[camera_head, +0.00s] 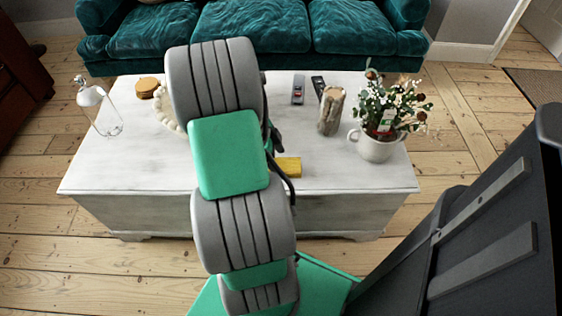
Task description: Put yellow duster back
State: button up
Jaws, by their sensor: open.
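A yellow duster (288,166) lies on the white tabletop (340,178) near its front edge, just right of my arm. It looks like a small yellow block, and its left end may be hidden by my arm. Part of my gripper (275,141) shows as dark pieces beside my arm, a little behind the duster in the picture. My arm covers most of it. It is open, and I see nothing held in it. I cannot tell its height above the table.
A white pot with flowers (376,147), a wooden log piece (331,111) and remotes (298,89) stand or lie on the right. A glass bottle (100,110), white beads (167,110) and brown round items (148,87) are left. A teal sofa (370,30) is behind.

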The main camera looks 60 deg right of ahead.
jog(key=p+v, duration=0.2)
jog(key=v, duration=0.8)
jog(key=w+a+r+n+t, duration=0.2)
jog(key=w+a+r+n, duration=0.2)
jog(key=w+a+n, duration=0.45)
jog(key=a+r+n+t+y, duration=0.1)
jog(key=a+r+n+t, duration=0.1)
jog(key=a+n, duration=0.9)
jog(key=w+a+r+n+t+y, duration=0.1)
jog(key=a+r+n+t, duration=0.1)
jog(key=a+n, duration=0.9)
jog(key=a, duration=0.4)
jog(key=shift+a, duration=0.25)
jog(key=shift+w, duration=0.1)
jog(key=shift+c, duration=0.3)
